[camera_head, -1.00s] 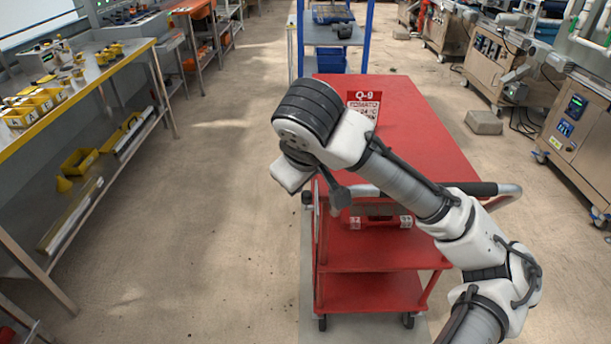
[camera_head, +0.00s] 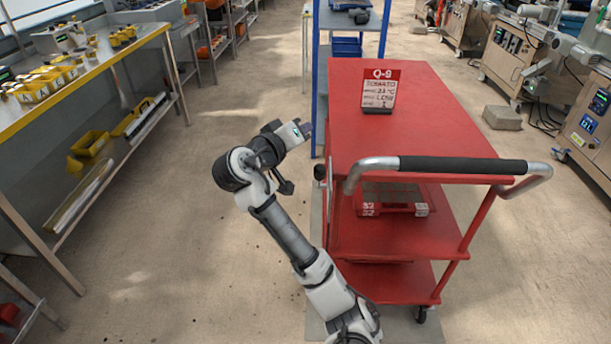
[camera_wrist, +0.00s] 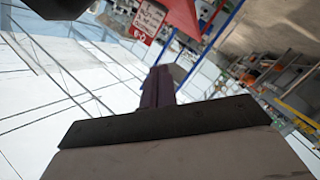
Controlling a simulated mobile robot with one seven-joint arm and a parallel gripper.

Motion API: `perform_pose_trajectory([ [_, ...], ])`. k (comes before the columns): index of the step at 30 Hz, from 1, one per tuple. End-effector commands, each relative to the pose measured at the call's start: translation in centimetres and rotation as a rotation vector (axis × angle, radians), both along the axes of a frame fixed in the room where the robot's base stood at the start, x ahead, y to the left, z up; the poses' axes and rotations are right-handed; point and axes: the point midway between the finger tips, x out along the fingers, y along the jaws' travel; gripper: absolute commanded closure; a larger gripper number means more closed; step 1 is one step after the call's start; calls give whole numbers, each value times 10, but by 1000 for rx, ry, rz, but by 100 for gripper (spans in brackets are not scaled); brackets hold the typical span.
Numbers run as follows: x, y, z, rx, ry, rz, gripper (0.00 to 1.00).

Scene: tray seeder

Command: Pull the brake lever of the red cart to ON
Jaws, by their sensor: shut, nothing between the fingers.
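The red cart (camera_head: 430,110) stands right of centre in the head view, with a grey and black push handle (camera_head: 450,165) at its near end. A dark round knob (camera_head: 320,172) shows at the cart's near left corner. It looks like the end of the brake lever, but its ON or OFF position cannot be told. My gripper (camera_head: 307,130) is left of the cart, a little beyond and left of the knob, apart from it. It is shut and empty. In the wrist view the closed fingers (camera_wrist: 158,88) show, with the cart's sign (camera_wrist: 148,18) upside down beyond; no lever is recognisable there.
A Q-9 sign (camera_head: 380,88) stands on the cart top, and a red case (camera_head: 390,200) lies on its middle shelf. A blue-framed rack (camera_head: 345,30) stands behind. A steel bench (camera_head: 90,70) runs along the left, with open floor between bench and cart.

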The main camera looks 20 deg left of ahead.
Motion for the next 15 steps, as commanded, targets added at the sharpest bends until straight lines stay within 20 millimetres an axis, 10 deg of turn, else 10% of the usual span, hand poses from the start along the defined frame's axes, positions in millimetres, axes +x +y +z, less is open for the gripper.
perform_pose_trajectory([
  [15, -101, 40, -71, -514, -305, -335, 100],
])
